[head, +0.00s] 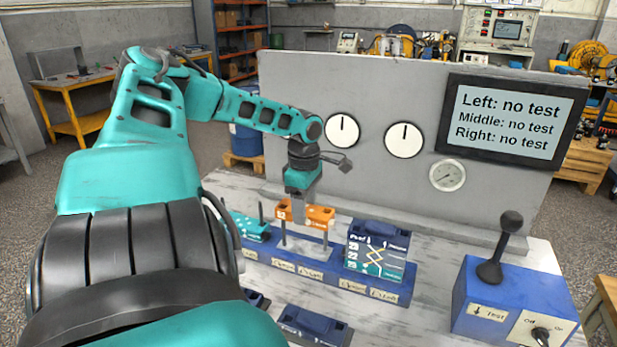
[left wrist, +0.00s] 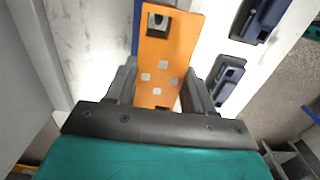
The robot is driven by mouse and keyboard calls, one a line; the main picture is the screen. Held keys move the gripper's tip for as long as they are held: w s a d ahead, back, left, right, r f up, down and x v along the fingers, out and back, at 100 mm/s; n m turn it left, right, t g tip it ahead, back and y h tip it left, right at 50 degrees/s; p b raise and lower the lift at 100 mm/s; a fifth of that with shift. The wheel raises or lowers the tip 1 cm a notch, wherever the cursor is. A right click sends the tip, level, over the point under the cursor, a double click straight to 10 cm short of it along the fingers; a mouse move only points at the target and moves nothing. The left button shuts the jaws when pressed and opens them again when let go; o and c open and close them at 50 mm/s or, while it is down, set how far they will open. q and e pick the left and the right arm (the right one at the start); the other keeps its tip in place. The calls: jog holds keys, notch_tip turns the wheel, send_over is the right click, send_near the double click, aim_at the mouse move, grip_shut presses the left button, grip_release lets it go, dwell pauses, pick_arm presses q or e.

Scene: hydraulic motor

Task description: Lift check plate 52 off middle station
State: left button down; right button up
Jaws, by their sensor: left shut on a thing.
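The orange check plate (head: 318,216), with part of its number visible, is at the middle station (head: 305,252) in the head view. It sits high at the two upright grey rods, clear of the base below; I cannot tell whether the rod tops are still in it. My left gripper (head: 299,207) comes down from above and is shut on the plate. In the left wrist view the orange plate (left wrist: 164,52), with several pale square spots, lies between the fingers of my left gripper (left wrist: 160,92). My right gripper is not in view.
A teal plate (head: 250,226) sits at the left station. The blue control box (head: 512,305) with a black lever stands at right. A grey panel with dials (head: 405,140) and a screen (head: 512,118) rises behind.

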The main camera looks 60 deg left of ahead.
pick_arm(q)
jog(key=shift+r, duration=1.8)
